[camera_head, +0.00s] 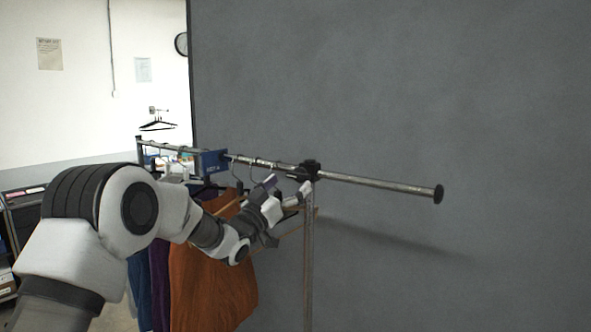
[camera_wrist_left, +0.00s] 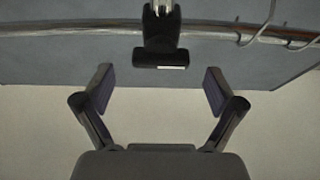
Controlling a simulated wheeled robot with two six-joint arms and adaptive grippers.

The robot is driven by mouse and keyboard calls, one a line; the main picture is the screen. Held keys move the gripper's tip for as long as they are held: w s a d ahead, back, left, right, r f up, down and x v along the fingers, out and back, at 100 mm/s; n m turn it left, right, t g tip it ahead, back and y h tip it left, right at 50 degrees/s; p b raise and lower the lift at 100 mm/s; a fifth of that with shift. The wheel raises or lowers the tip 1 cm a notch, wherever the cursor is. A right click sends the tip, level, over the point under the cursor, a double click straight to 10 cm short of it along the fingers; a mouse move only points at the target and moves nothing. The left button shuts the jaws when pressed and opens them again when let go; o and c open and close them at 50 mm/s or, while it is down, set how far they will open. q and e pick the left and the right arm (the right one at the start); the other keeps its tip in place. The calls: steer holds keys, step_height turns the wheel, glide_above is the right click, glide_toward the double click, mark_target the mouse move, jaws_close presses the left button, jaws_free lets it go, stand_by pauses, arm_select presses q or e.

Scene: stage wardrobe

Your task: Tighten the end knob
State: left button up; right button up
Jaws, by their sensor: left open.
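A metal rail (camera_head: 375,184) runs from the left to a black round end cap (camera_head: 438,194). A black clamp with a knob (camera_head: 310,168) sits where the rail meets a thin upright post (camera_head: 309,265). In the left wrist view the black knob (camera_wrist_left: 160,58) hangs from the rail, just beyond and between the fingertips. My left gripper (camera_head: 287,186) is open and empty, close to the clamp. It also shows in the left wrist view (camera_wrist_left: 158,80), its fingers spread on either side of the knob and apart from it. My right gripper is out of view.
Orange (camera_head: 210,275) and purple (camera_head: 158,285) garments hang on the rail left of the post, partly behind my left arm. Wire hanger hooks (camera_head: 237,166) and a blue tag (camera_head: 213,161) are on the rail. A grey panel (camera_head: 450,90) stands behind. The rail's right end is bare.

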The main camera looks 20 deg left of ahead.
mark_target(297, 173)
arm_select(q)
steer(key=p+x, duration=0.1)
steer(key=x, duration=0.3)
steer(key=shift+w+a+f, duration=0.15)
steer(key=shift+f, duration=0.05)
steer(key=shift+r, duration=0.1)
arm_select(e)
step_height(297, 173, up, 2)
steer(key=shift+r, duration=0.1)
arm_select(q)
steer(key=shift+c, duration=0.6)
steer(key=c, duration=1)
steer(key=shift+c, duration=0.2)
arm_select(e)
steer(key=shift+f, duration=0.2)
